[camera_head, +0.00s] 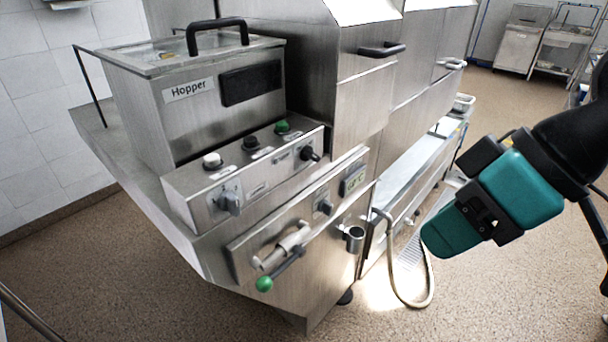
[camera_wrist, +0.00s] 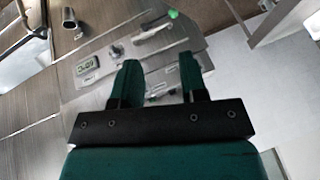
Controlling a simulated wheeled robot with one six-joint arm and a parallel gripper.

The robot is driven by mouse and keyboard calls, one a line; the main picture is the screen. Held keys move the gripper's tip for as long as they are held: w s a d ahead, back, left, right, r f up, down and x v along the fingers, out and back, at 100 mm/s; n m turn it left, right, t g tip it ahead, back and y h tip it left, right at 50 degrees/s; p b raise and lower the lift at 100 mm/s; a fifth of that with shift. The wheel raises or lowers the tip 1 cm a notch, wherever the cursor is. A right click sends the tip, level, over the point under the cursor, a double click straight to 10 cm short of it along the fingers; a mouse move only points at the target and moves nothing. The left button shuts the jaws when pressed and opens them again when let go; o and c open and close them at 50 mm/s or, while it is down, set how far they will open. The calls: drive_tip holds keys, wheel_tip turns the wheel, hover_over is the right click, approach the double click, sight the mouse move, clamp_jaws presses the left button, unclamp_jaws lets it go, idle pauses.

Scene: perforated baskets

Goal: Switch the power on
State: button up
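A steel machine carries a sloped control box (camera_head: 262,184) below its hopper. On the box top sit a white button (camera_head: 212,160), a black button (camera_head: 250,143) and a green button (camera_head: 281,126). Its front has a grey rotary switch (camera_head: 229,202) at left and a black knob (camera_head: 310,154) at right. Their labels are too small to read. The lower panel holds another knob (camera_head: 325,206), which shows in the wrist view (camera_wrist: 115,50). My teal gripper (camera_head: 437,238) hangs right of the machine, apart from all controls. In the wrist view its two fingers (camera_wrist: 160,78) are apart with nothing between them.
A green-tipped lever (camera_head: 264,284), a small display (camera_head: 354,181) and a metal cup (camera_head: 354,238) are on the lower front. A hose (camera_head: 391,285) loops to the floor. The hopper lid has a black handle (camera_head: 217,36). Floor in front is clear.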

drive_tip(key=w+a+f+n+t+y+b, duration=0.4)
drive_tip(key=w+f+b, duration=0.4)
drive_tip(key=b, duration=0.6)
drive_tip(key=n+t+y+b, duration=0.4)
drive_tip(key=n+t+b, duration=0.2)
drive_tip(key=b, duration=0.7)
approach(317, 158)
drive_tip(key=p+x, duration=0.1)
drive_tip(key=x, duration=0.8)
drive_tip(key=shift+w+a, duration=0.15)
drive_tip(key=shift+a, duration=0.15)
drive_tip(key=c, duration=0.7)
drive_tip(key=shift+o, duration=0.2)
